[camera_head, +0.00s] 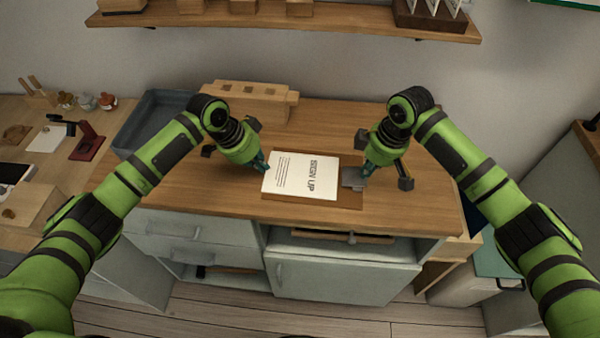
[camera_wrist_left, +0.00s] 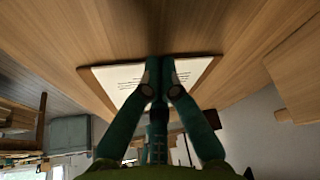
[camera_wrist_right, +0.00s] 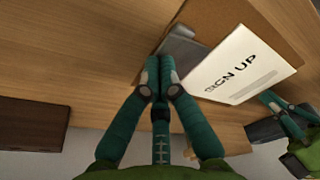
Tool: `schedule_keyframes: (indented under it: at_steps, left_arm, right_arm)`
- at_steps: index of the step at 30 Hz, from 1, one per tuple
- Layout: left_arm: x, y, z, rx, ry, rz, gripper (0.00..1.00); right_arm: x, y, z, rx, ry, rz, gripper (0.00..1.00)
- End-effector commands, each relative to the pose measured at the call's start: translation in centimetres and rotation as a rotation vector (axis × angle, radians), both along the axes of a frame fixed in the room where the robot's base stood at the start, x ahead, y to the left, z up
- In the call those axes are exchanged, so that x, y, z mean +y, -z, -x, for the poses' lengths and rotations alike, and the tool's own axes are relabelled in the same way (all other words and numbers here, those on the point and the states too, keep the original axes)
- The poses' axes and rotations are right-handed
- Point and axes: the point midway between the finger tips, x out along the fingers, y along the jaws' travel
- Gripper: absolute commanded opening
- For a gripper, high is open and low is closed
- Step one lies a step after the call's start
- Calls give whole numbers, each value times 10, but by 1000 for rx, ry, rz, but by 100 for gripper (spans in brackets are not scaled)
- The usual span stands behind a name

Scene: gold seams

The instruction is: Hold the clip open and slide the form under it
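The white form (camera_head: 300,176), printed SIGN UP, lies over the brown clipboard (camera_head: 350,201), its heading end toward the clip. The grey clip (camera_head: 353,178) is at the board's right end. In the head view the form's right edge stops just short of it. My left gripper (camera_head: 265,167) is at the form's left edge; in the left wrist view its fingertips (camera_wrist_left: 160,62) are together on the form (camera_wrist_left: 122,80). My right gripper (camera_head: 366,175) is at the clip's outer end; in the right wrist view its fingertips (camera_wrist_right: 158,65) are together at the clip (camera_wrist_right: 182,46). The pinched parts are hidden.
The board lies on a wooden counter (camera_head: 230,205) with free room in front. Behind are a wooden block-like holder (camera_head: 250,100) and a grey-blue tray (camera_head: 155,125).

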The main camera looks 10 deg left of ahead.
Motion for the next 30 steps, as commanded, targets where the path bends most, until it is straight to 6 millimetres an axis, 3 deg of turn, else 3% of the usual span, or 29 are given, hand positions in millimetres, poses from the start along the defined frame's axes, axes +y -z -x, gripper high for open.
schedule_keyframes:
  at_steps: [30]
  left_arm:
    - [-13, 0, 1, 0, 1, 0, 0]
  right_arm:
    - [0, 1, 0, 1, 0, 0, 0]
